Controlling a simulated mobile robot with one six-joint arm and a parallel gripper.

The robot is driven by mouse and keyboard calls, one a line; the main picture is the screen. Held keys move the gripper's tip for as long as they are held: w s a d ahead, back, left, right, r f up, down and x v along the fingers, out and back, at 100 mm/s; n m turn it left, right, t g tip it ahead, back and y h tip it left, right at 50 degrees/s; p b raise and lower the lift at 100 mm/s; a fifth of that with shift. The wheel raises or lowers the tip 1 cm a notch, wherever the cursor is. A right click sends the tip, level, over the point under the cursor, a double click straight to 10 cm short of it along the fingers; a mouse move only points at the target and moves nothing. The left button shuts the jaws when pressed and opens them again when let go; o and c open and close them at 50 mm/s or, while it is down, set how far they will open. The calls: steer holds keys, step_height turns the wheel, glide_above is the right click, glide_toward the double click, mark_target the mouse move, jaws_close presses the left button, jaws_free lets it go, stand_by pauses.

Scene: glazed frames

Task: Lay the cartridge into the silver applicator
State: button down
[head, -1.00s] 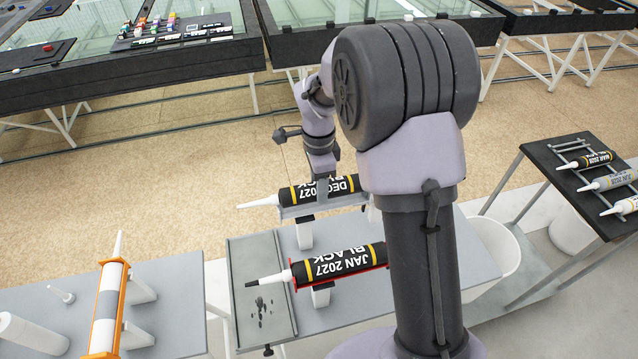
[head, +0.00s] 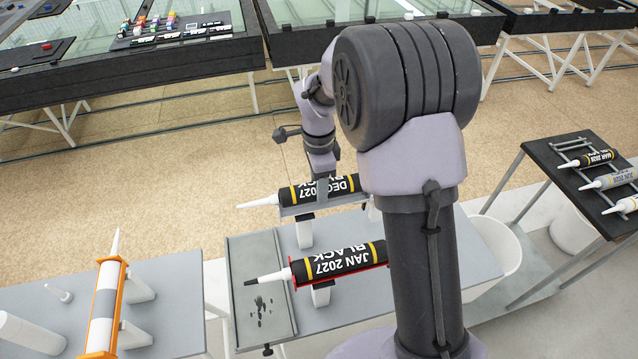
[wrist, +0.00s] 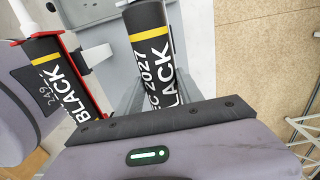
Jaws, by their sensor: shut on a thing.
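A black cartridge marked DEC 2027 BLACK (head: 296,193), with yellow bands and a white nozzle, lies along the silver applicator (head: 312,209) on the grey table. Its nozzle points left. The wrist view also shows this cartridge (wrist: 152,50) in front of my gripper. My gripper (head: 322,188) is shut on it from above, and the fingers are mostly hidden. The silver cradle shows under and beside the cartridge, but I cannot tell whether it is fully seated.
A red applicator (head: 378,264) with a JAN 2027 BLACK cartridge (head: 340,262) stands close in front. An orange applicator (head: 117,310) is at left. A dark rack table (head: 560,190) with several cartridges is at right, and a white bin (head: 497,250) stands behind my arm.

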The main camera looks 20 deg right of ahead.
steer(key=shift+f+b, duration=0.9)
steer(key=shift+f, duration=0.1)
steer(key=shift+f+b, duration=0.2)
steer(key=shift+b, duration=0.15)
stand_by(0.4)
steer(key=c, duration=0.7)
jaws_free()
step_height(320, 180, up, 18)
steer(key=f+p, duration=0.1)
steer(key=p, duration=0.3)
steer(key=s+a+f+n+t+b, duration=0.1)
steer(key=s+f+n+t+b, duration=0.1)
steer(key=s, duration=0.6)
steer(key=s+a+f+n+t+y+b, duration=0.1)
steer(key=s+f+n+t+b, duration=0.1)
steer(key=s+f+n+b, duration=0.3)
steer(key=s+a+f+n+t+y+b, duration=0.1)
steer(key=s+f+n+b, duration=0.3)
steer(key=s+b, duration=0.6)
steer(key=shift+s+a+f+n+t, duration=0.1)
steer(key=shift+s+a+n+t, duration=0.15)
steer(key=shift+s+n, duration=0.35)
steer(key=shift+s+a+f+n+t, duration=0.15)
steer(key=shift+s+n+t, duration=0.1)
steer(key=shift+s+n, duration=0.35)
